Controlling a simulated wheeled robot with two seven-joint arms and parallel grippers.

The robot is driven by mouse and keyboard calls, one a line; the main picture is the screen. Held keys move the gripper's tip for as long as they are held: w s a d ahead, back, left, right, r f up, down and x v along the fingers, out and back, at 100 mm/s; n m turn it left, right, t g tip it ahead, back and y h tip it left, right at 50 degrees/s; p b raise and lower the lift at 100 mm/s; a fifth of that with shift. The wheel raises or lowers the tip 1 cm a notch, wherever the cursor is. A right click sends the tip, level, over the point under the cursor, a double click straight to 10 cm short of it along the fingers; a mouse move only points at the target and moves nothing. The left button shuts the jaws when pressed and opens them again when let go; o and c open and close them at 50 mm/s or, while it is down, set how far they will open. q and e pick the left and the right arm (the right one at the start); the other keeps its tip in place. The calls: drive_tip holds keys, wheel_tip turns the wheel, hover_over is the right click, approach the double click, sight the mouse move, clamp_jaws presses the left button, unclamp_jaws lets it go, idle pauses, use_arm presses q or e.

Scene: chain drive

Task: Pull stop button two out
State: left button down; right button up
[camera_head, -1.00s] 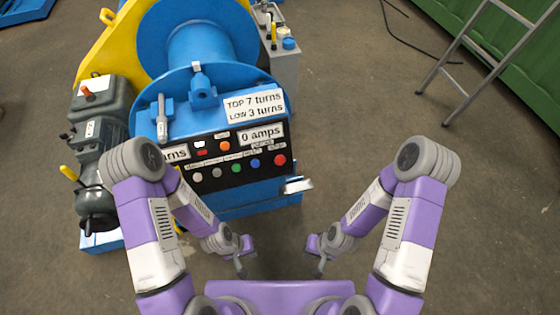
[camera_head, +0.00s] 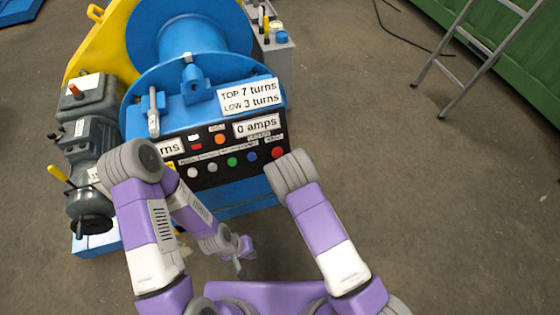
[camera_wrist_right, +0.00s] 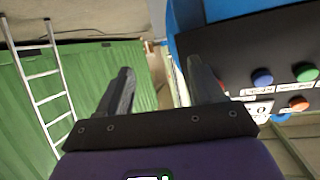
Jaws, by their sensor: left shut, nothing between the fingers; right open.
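The black control panel (camera_head: 236,169) carries a row of buttons. A large red button (camera_head: 277,153) sits at its right end, beside a blue button (camera_head: 253,157). The labels are too small to read, so I cannot tell which is stop button two. My right arm reaches up close to the panel's right edge, and its gripper is hidden in the head view. In the right wrist view my right gripper (camera_wrist_right: 160,78) is open and empty, with one finger near the panel's edge. My left gripper (camera_head: 242,262) is shut and empty, low in front of the machine.
The panel belongs to a blue winch drum machine (camera_head: 190,40) with a grey motor (camera_head: 92,140) at its left. A metal ladder (camera_head: 470,50) leans by a green container (camera_head: 525,30) at the right.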

sight(278, 154)
drive_tip(key=w+a+r+n+t+y, duration=0.2)
drive_tip(key=a+r+n+t+y, duration=0.15)
drive_tip(key=a+r, duration=0.3)
drive_tip(key=shift+y, duration=0.35)
drive_tip(key=b+x, duration=0.2)
drive_tip(key=x, duration=0.5)
drive_tip(key=shift+w+d, duration=0.15)
drive_tip(key=shift+w, duration=0.1)
